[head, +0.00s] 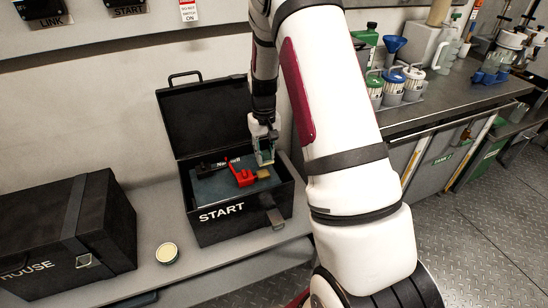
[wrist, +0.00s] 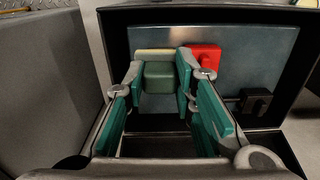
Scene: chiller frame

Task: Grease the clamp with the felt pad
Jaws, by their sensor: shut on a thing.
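My gripper (head: 264,160) points down into the open START box. In the wrist view its fingers (wrist: 160,80) are closed on a grey-green block, which I take for the felt pad (wrist: 159,83). A tan strip lies at the pad's far end, and the tan part also shows below the fingertips in the head view (head: 263,174). The red clamp (head: 241,173) sits on the blue-grey top inside the box, right beside the tan part. It shows just right of the fingers in the wrist view (wrist: 207,57). I cannot tell whether pad and clamp touch.
The black START box (head: 216,227) has its lid (head: 200,115) raised behind. A black fitting (wrist: 255,103) sits on the blue-grey top. An open round tin with pale contents (head: 167,252) stands on the bench left of it. A closed HOUSE box (head: 65,235) is farther left.

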